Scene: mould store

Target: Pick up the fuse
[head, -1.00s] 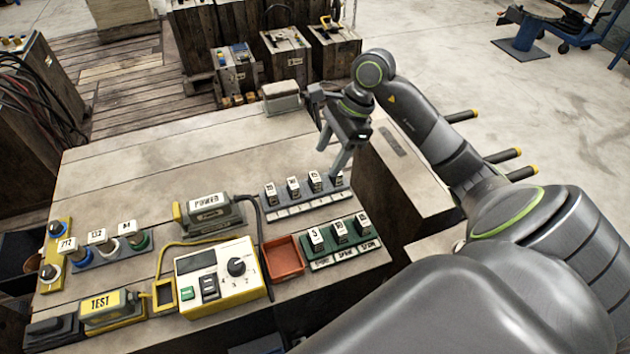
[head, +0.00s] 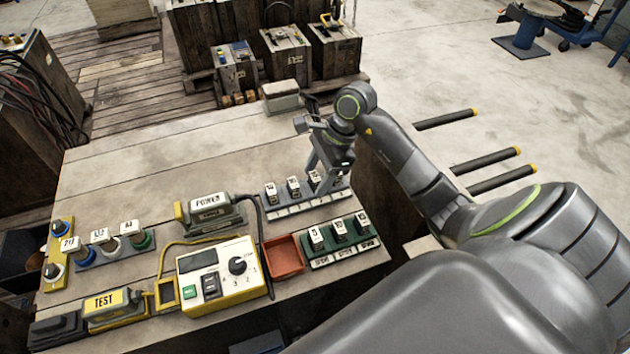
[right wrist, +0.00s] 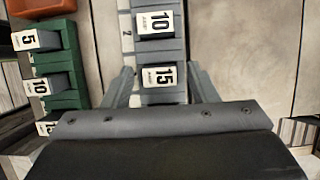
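Several grey fuses stand in a grey rack (head: 305,205) on the bench, with white number labels. In the right wrist view the fuse marked 10 (right wrist: 155,22) and the fuse marked 15 (right wrist: 158,76) show. My right gripper (head: 332,178) is open over the right end of the grey rack and hides part of it. In the right wrist view its fingers lie on both sides of the fuse marked 15; I cannot tell whether they touch it. My left gripper is not in view.
A red tray (head: 285,258) sits left of the green rack. A yellow tester (head: 222,277), a POWER block (head: 210,212) with a cable and a TEST block (head: 112,307) stand further left. The bench top behind the racks is mostly clear.

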